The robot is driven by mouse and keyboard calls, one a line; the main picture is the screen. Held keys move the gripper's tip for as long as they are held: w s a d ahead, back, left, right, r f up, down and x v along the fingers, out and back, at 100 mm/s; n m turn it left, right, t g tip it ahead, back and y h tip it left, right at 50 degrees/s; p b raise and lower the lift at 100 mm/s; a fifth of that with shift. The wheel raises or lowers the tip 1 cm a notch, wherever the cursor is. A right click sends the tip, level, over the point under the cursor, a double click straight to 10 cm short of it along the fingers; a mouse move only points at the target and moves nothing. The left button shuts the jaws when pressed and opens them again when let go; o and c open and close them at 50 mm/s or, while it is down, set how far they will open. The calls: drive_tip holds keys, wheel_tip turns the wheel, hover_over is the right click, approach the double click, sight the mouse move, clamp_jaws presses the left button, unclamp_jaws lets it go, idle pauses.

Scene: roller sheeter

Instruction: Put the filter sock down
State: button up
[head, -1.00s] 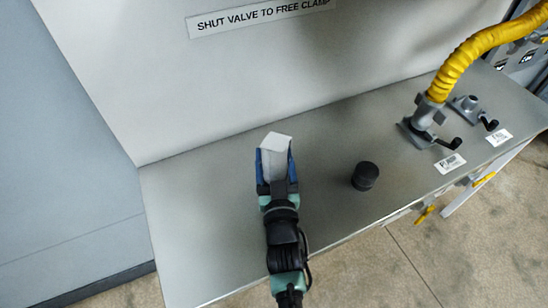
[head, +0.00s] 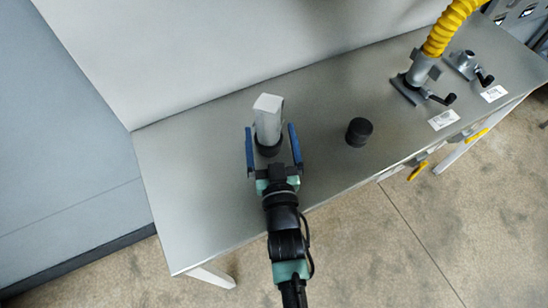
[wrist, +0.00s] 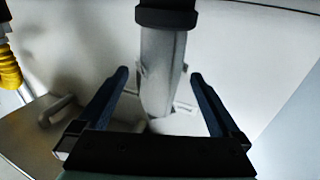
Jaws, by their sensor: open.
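The filter sock (head: 268,118) is a pale grey, upright piece with a black collar at its lower end. It appears to stand on the steel bench (head: 190,190) towards its left end. My gripper (head: 270,127) is open, with one blue finger on each side of the sock and visible gaps between. In the wrist view the sock (wrist: 162,75) shows between and beyond the spread fingers (wrist: 159,73), its black collar at the top of the picture. The exact contact of its base with the bench is partly hidden by my gripper.
A short black cylinder (head: 359,132) stands on the bench to the right. Further right are a clamp fitting (head: 418,75) with a yellow hose (head: 452,25) and a second valve fitting (head: 466,63). A white wall panel rises behind the bench. Bare bench lies left of the sock.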

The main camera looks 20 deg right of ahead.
drive_tip(key=v, duration=0.6)
drive_tip(key=shift+r, duration=0.15)
drive_tip(key=w+a+r+n+t+y, duration=0.1)
drive_tip(key=w+a+r+t, duration=0.15)
drive_tip(key=r, duration=0.65)
drive_tip(key=w+a+r+t, duration=0.1)
drive_tip(key=w+r, duration=0.3)
drive_tip(key=r, duration=0.5)
drive_tip(key=w+a+r+n+t+y, duration=0.1)
drive_tip(key=w+a+r, duration=0.15)
drive_tip(key=r, duration=0.65)
drive_tip(key=s+a+r+t+y, duration=0.1)
drive_tip(key=s+a+r, duration=0.1)
drive_tip(key=r, duration=0.7)
drive_tip(key=s+a+r+n+t+y, duration=0.1)
drive_tip(key=s+r, duration=0.4)
drive_tip(key=r, duration=0.5)
drive_tip(key=s+a+r+t+y, duration=0.1)
drive_tip(key=s+a+r+t, duration=0.2)
drive_tip(key=r, duration=0.6)
drive_tip(key=shift+s+a+r+n, duration=0.3)
drive_tip(key=shift+s+a, duration=0.3)
drive_tip(key=shift+a, duration=0.25)
drive_tip(key=shift+t, duration=0.25)
